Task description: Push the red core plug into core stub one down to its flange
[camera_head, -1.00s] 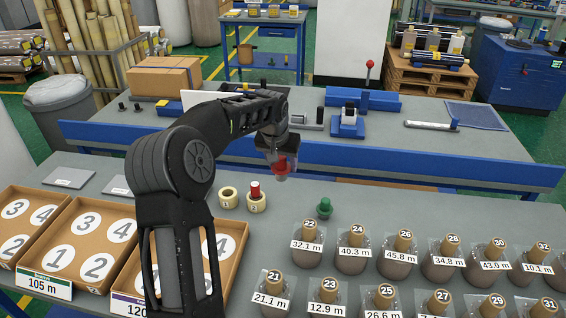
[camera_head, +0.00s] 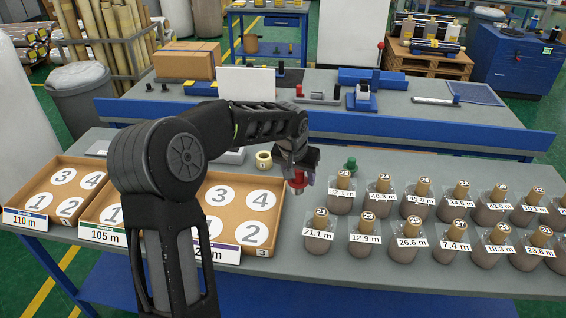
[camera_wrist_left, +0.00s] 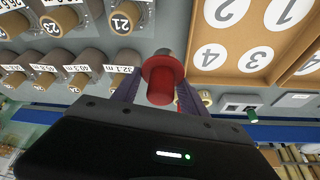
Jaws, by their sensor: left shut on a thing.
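My left gripper (camera_head: 298,176) is shut on a red core plug (camera_head: 299,181) with a wide flange and holds it above the grey bench. In the left wrist view the red plug (camera_wrist_left: 161,78) sits between the dark fingers, with a grey part beyond its flange. One tan core stub (camera_head: 264,160) stands behind and left of the gripper; its number is too small to read for sure. The other stub is hidden behind my arm and gripper in the head view. In the wrist view a tan stub (camera_wrist_left: 206,97) shows beside the plug, which is apart from it. My right gripper is out of view.
Several numbered wrapped rolls (camera_head: 317,236) stand upright to the right, close to the held plug. Brown trays with numbered circles (camera_head: 226,250) lie to the left. A second bench (camera_head: 330,130) is behind.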

